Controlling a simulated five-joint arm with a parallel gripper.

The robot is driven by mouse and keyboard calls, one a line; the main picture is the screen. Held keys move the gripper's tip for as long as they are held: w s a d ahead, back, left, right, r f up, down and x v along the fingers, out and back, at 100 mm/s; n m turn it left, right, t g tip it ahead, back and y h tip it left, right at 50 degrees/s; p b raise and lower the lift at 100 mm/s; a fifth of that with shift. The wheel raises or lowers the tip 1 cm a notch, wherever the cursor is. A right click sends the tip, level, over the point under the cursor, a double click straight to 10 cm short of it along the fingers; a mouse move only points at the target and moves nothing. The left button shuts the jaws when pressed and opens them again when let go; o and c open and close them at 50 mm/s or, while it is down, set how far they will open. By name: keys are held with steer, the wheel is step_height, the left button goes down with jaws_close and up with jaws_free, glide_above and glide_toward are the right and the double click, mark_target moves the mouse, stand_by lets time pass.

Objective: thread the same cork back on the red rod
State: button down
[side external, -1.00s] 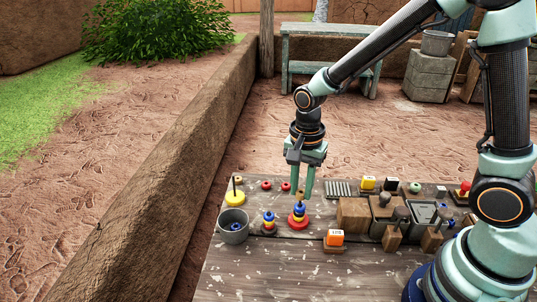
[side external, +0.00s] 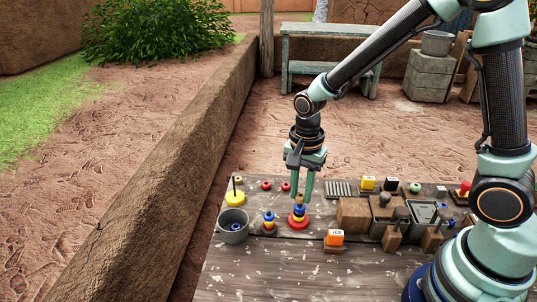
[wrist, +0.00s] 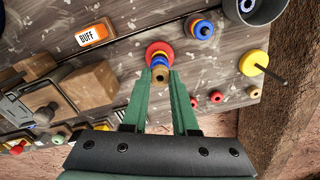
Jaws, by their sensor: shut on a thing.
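The tan cork ring (wrist: 160,74) sits at the top of a stack with a blue ring (wrist: 159,61), a yellow ring and a wide red base (wrist: 155,47). The stack also shows in the side view, with its red base (side external: 298,222) on the table. My gripper (side external: 303,197) points down over this stack, its fingers shut on the cork; in the wrist view the fingertips (wrist: 160,71) flank it. The red rod itself is hidden by the rings, so I cannot tell how far the cork is over it.
A shorter blue-topped stack (side external: 269,220) and a grey bucket (side external: 233,227) stand left. A yellow disc with a dark rod (side external: 235,197) is behind them. Small red rings (side external: 266,185) lie behind. An orange labelled block (side external: 335,237) and wooden blocks (side external: 352,215) are right.

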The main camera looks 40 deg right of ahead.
steer(key=shift+f, duration=0.55)
stand_by(0.6)
steer(key=c, duration=0.6)
jaws_free()
steer(key=shift+o, duration=0.3)
steer(key=o, duration=0.4)
steer(key=shift+r, duration=3.5)
